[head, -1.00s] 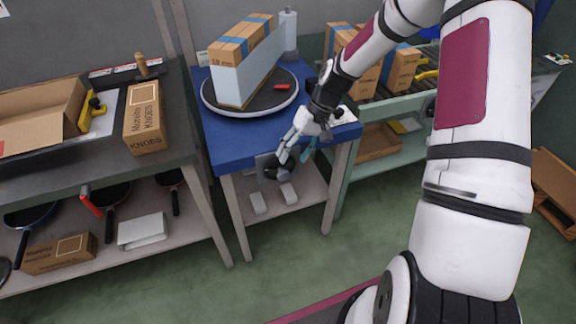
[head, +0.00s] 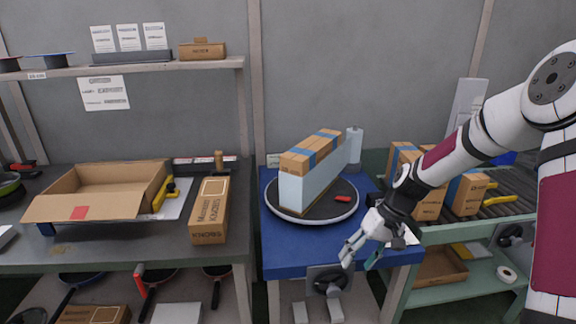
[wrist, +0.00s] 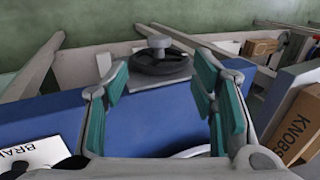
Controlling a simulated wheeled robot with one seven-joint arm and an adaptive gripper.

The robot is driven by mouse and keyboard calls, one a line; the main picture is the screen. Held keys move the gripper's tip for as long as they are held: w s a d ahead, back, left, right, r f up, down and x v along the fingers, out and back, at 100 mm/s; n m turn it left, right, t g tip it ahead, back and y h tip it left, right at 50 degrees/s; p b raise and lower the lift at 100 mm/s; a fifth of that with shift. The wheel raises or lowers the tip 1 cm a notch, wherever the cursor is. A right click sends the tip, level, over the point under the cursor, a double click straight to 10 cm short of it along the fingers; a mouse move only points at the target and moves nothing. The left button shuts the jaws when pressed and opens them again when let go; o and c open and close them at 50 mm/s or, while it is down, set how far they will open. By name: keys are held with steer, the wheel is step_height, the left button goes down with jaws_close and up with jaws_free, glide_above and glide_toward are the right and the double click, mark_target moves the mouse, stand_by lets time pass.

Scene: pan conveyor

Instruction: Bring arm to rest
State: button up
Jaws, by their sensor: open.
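My gripper (head: 361,254) hangs at the front right of the blue table (head: 285,254), in front of the turntable. Its fingers are spread and empty. In the wrist view the two teal-padded fingers (wrist: 160,100) stand apart over the blue tabletop (wrist: 60,119), with nothing between them. My arm reaches in from the right in the head view.
A round turntable (head: 282,208) bears a tall taped carton (head: 309,180). A spray bottle (head: 354,143) stands behind. A conveyor (head: 513,207) with boxes (head: 466,194) is right. A workbench on the left holds an open carton (head: 104,190) and a knobs box (head: 210,210).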

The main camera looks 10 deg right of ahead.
steer(key=s+a+r+t+h+p, duration=0.1)
steer(key=s+a+r+h+p, duration=0.15)
steer(key=s+r, duration=1)
steer(key=s+a+r+t+h+p, duration=0.1)
steer(key=s+a+r+h+p, duration=0.2)
steer(key=s+r, duration=0.95)
steer(key=s+r+t+p, duration=0.2)
steer(key=s+r+p, duration=0.1)
steer(key=s+r, duration=0.5)
steer(key=shift+d+y, duration=0.2)
steer(key=shift+y, duration=0.15)
steer(key=shift+w, duration=0.15)
steer(key=shift+c, duration=0.4)
